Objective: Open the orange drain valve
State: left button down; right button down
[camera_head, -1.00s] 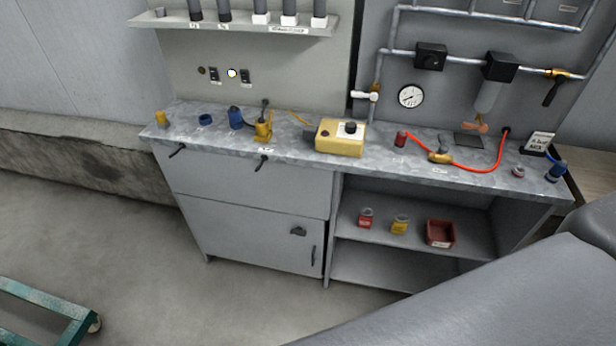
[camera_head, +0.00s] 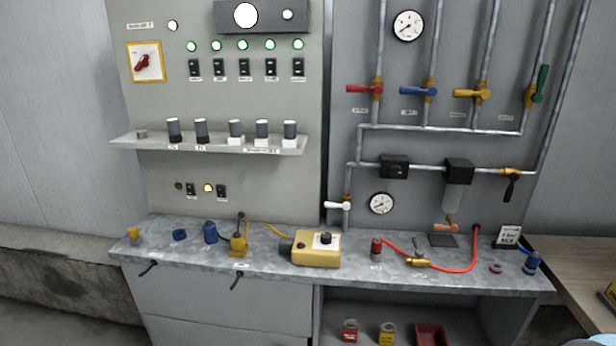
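A small orange valve (camera_head: 446,228) sits at the lower end of the translucent filter bowl (camera_head: 454,198), below the black filter head (camera_head: 458,171) on the right panel. It is close above a dark square plate (camera_head: 443,241) on the bench top. Whether it is open or closed is too small to tell. Neither of my grippers is in view.
The metal bench (camera_head: 350,268) runs below the panels. A red hose (camera_head: 473,255), a brass fitting (camera_head: 419,262), a yellow box (camera_head: 316,250) and a small sign (camera_head: 508,237) stand near. Red (camera_head: 362,89), blue (camera_head: 416,90), yellow (camera_head: 470,94) and green (camera_head: 541,84) valve handles are higher up.

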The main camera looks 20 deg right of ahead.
aim_at(453, 228)
jog(key=z, duration=1.7)
